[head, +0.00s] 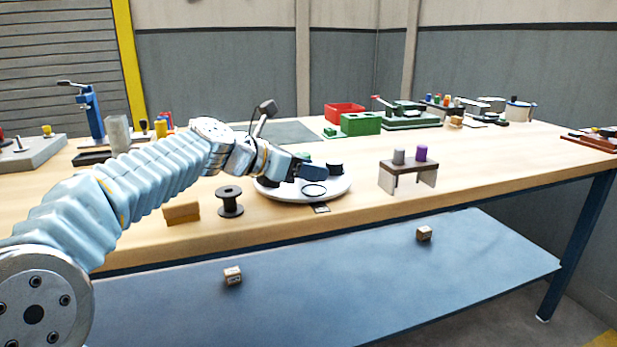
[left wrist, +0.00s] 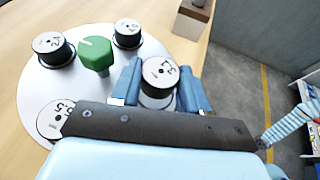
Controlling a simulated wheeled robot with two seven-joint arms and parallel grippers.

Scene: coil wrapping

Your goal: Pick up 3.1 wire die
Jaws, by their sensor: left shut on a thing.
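The 3.1 wire die (left wrist: 160,80) is a short dark cylinder with a white top, whose label appears to read 3.1. My left gripper (left wrist: 158,90) is shut on it, one blue finger on each side, at the edge of the white round plate (left wrist: 88,88). I cannot tell whether the die is clear of the plate. In the head view my left gripper (head: 322,174) is over the same plate (head: 290,194), and the held die is hard to make out. My right gripper is not in view.
Other dies stand on the plate: one at the far left (left wrist: 53,48), one at the far middle (left wrist: 128,34) and one partly hidden (left wrist: 52,120). A green knob (left wrist: 96,54) is among them. A black spool (head: 229,202) and a small stand (head: 408,172) flank the plate.

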